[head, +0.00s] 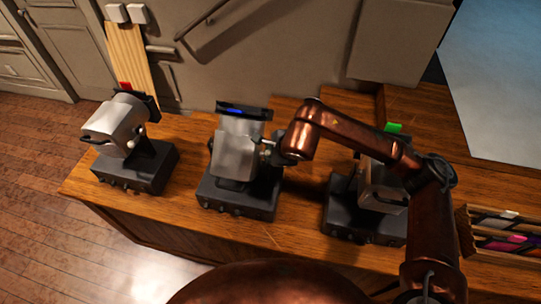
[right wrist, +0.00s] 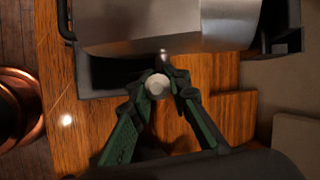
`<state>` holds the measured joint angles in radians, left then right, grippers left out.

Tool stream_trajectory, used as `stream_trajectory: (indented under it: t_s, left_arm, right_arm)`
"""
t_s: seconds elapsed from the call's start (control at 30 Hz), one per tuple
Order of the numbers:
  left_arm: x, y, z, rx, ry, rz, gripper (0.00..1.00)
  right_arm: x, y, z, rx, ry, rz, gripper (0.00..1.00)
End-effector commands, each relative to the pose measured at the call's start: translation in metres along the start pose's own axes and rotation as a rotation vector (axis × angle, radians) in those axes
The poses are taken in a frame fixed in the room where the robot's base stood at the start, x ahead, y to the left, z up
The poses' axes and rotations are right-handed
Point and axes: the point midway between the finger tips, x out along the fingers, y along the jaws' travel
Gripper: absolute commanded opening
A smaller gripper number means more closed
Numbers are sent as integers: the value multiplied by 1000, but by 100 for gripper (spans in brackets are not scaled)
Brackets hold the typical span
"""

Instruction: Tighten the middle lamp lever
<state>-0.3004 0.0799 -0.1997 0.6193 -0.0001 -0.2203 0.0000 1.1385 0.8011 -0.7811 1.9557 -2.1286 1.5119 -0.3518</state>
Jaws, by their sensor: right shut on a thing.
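The middle lamp (head: 238,160) has a silver head on a dark base, with a blue strip on top. Its lever (right wrist: 157,85) shows in the right wrist view as a pale round knob, seen end-on, with a small metal stub just above it. My right gripper (right wrist: 160,82) is shut on this lever, one green finger on each side of it. In the head view, my right gripper (head: 273,152) is at the right side of the lamp head and is small and partly hidden. The lever's exact angle is hard to tell. My left gripper is not in view.
A left lamp (head: 118,125) with a red marker and a right lamp (head: 380,185) with a green marker stand on the wooden desk (head: 180,200). My right arm passes over the right lamp. A rack of coloured items (head: 497,241) is at the far right.

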Motion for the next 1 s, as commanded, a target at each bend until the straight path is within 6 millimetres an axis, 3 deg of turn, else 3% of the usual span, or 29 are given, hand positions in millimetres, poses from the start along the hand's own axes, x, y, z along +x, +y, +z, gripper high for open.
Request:
stream_trajectory:
  t_s: [0.2,0.67,0.7,1.0]
  left_arm:
    - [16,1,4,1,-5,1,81]
    - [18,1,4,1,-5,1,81]
    - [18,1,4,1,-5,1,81]
    - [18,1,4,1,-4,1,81]
  right_arm:
    - [1,4,0,-25,13,-57,0]
    - [0,5,0,-30,17,-69,0]
    - [0,5,0,-30,17,-69,15]
    - [0,5,1,-30,16,-69,35]
